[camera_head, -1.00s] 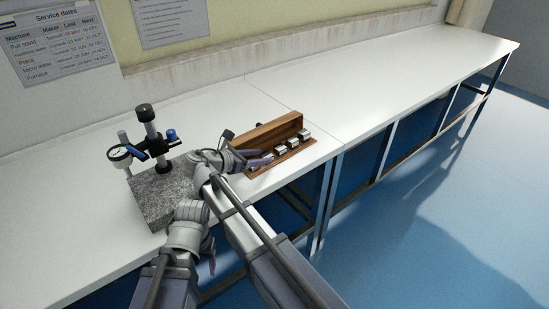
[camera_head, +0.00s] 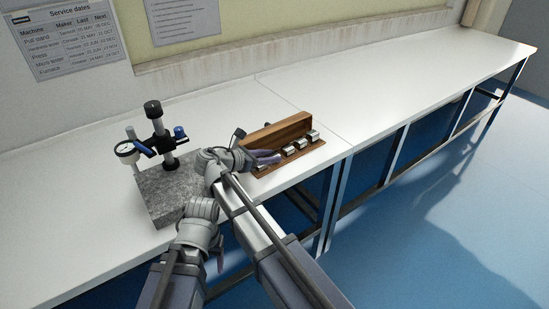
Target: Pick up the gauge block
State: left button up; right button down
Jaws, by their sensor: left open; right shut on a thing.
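The wooden case (camera_head: 276,132) stands open near the bench's front edge, with a row of shiny metal blocks (camera_head: 302,144) along its right part. My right gripper (camera_head: 268,159) is at the left end of this row, just in front of the case's upright back. It is shut on a gauge block, which the fingers mostly hide. My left gripper (camera_head: 220,262) is low and left of the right arm, in front of the bench edge. It is open, but its fingers are hard to make out and nothing shows in it.
A grey granite stand (camera_head: 165,192) with a black post and dial gauge (camera_head: 126,149) is left of my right wrist, close to it. The white bench (camera_head: 400,85) is clear to the right. A small dark item (camera_head: 239,133) is behind my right gripper.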

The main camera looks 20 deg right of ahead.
dwell(0.3)
notch_tip(320, 180, up, 10)
jog(key=p, duration=1)
